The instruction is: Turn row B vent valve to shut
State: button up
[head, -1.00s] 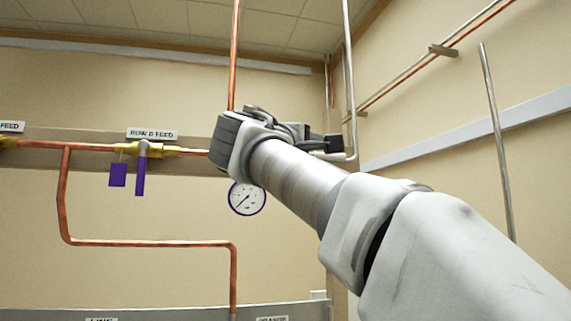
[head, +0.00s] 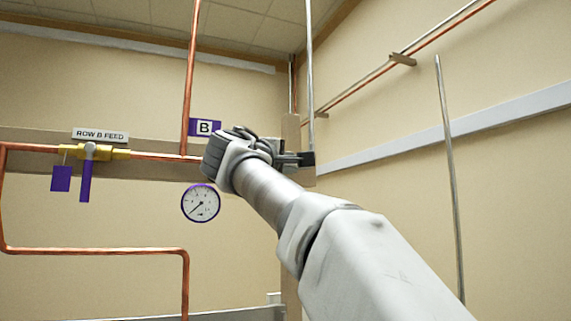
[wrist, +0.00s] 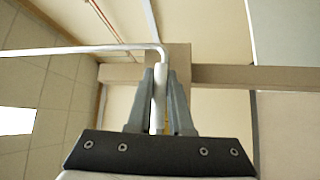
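No vent valve or vent label can be made out in either view; my wrist and gripper cover part of the row B pipework in the head view. My gripper (head: 306,159) is beside the foot of an upright silver pipe (head: 310,80), at the right end of the wall board. In the wrist view, my gripper (wrist: 160,72) has its fingers apart, pointing ahead. A pale bent pipe (wrist: 90,49) comes in from the left, and its elbow and a short length show in the gap between the fingers. Whether they touch it is unclear.
The row B feed valve (head: 90,152) has a purple handle and tag, left of my gripper. A purple B sign (head: 204,127) and a round gauge (head: 201,203) are near my wrist. A copper riser (head: 190,70) stands left. A slanting silver pipe (head: 447,150) is at the right.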

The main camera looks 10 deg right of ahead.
grip_shut()
dwell(1.3)
jog(key=shift+f+m+g+p, duration=0.15)
jog(key=shift+m+g+p, duration=0.3)
jog(key=shift+p, duration=0.3)
jog(key=s+a+f+m+g+y+p, duration=0.1)
jog(key=a+f+m+g+y+p, duration=0.5)
jog(key=y, duration=0.5)
jog(key=shift+s+a+f+m, duration=0.25)
jog(key=shift+a+m, duration=0.1)
jog(key=shift+m, duration=1)
